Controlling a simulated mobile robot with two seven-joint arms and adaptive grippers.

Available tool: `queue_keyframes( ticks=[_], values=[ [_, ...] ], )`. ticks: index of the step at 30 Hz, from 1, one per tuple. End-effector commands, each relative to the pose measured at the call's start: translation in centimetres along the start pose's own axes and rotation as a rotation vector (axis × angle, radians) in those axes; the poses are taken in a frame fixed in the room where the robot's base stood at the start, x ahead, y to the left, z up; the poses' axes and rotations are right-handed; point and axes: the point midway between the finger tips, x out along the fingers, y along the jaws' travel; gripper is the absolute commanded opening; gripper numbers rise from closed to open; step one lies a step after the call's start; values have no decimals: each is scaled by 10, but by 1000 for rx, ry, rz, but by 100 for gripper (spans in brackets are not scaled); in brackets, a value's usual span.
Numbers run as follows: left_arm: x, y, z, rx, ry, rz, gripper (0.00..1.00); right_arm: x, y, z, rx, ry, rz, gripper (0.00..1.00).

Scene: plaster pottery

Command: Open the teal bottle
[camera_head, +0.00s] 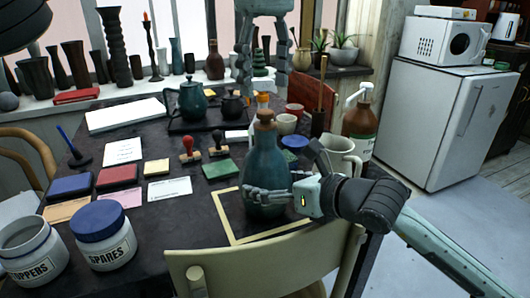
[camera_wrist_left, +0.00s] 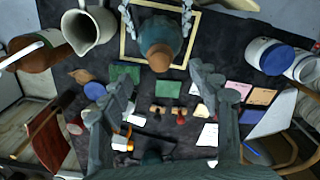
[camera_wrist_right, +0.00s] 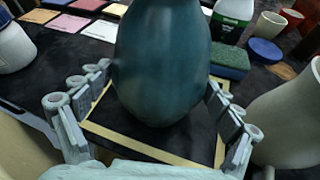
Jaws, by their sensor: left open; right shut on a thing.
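The teal bottle (camera_head: 268,165) stands upright on the dark table, within a tan square outline (camera_head: 233,226). A brown cork stopper (camera_head: 265,118) sits in its neck; it also shows in the left wrist view (camera_wrist_left: 160,57). My right gripper (camera_head: 283,193) is shut on the bottle's lower body, coming from the right. In the right wrist view its fingers flank the bottle (camera_wrist_right: 163,60). My left gripper (camera_head: 263,84) is open and empty, pointing down above and behind the cork as seen from the head. The bottle's far side is hidden.
An open white jar (camera_head: 32,250) and a blue-lidded jar reading SPARES (camera_head: 103,240) stand front left. A cream mug (camera_head: 337,155) and brown pump bottle (camera_head: 358,128) are close right. Stamps and a teapot (camera_head: 193,102) lie behind. A chair back (camera_head: 215,264) is in front.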

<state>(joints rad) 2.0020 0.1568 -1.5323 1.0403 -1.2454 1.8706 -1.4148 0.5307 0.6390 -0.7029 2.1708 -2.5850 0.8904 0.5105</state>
Motion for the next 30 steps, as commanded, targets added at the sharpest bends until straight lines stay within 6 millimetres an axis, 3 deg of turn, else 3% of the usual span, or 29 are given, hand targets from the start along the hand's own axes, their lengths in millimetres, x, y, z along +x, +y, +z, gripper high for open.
queue_keyframes(
  ticks=[7,15,20,25,30],
  values=[
    [-8,1,0,-122,2,3,62,0,0,0,0,1,0,39],
    [-34,0,-1,-623,0,4,62,0,0,0,0,1,0,39],
    [-43,-1,-1,-812,0,1,62,0,0,-1,0,1,-1,39],
    [-34,-2,-2,-862,1,-2,62,0,0,-1,0,1,0,39],
    [-6,-2,-2,-860,0,-3,62,0,0,-1,0,2,-1,39]
  ],
)
